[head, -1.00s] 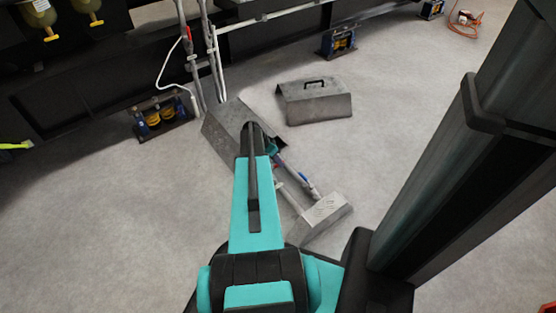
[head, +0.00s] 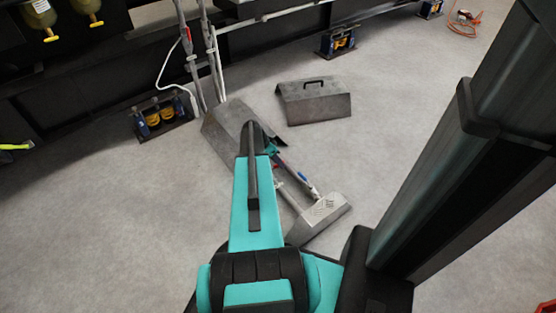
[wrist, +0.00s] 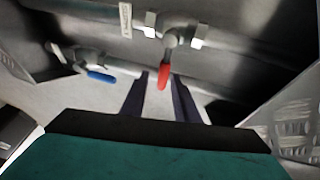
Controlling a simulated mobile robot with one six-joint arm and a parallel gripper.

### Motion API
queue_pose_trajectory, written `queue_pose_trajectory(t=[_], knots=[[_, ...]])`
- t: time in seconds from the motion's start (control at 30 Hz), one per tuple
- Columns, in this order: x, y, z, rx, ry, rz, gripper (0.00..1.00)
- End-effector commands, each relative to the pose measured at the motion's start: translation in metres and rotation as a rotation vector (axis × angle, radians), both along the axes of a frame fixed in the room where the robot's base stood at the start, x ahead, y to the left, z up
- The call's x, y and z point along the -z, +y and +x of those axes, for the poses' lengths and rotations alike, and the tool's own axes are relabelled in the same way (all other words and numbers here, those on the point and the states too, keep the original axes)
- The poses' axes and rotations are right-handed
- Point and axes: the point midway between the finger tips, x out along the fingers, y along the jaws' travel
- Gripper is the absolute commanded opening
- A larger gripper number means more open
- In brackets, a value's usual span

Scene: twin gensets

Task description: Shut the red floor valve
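The red floor valve shows in the wrist view as a red lever (wrist: 163,75) on a grey valve body with light fittings, on a pipe. The lever points down the picture, across the pipe's run. My gripper (wrist: 161,82) is open, with its two dark fingers apart and the lever's free end between their tips in the picture; I cannot tell whether either finger touches it. A blue lever (wrist: 100,76) sits on another pipe to the left and also shows in the head view (head: 303,175). In the head view my arm hides most of the gripper and the red valve.
Grey metal covers (head: 225,120) and a tread-plate box (head: 326,207) flank the pipes near my gripper. A loose grey cover with a black handle (head: 314,102) lies on the floor behind. Vertical pipes (head: 190,60) rise at the back left. Open floor lies left and right.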

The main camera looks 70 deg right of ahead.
Motion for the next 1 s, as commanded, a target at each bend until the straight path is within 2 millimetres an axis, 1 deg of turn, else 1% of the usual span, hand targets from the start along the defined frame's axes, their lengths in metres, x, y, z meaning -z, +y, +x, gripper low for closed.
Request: queue_pose_trajectory(t=[0.3,0.47,0.67,1.0], knots=[[0.0,0.0,0.001,-0.003,-0.002,-0.002,0.31],[-0.005,0.001,0.003,-0.004,-0.002,-0.002,0.31],[-0.024,0.005,0.01,-0.004,-0.003,-0.002,0.31],[-0.074,0.017,0.029,-0.004,-0.003,-0.004,0.31]])
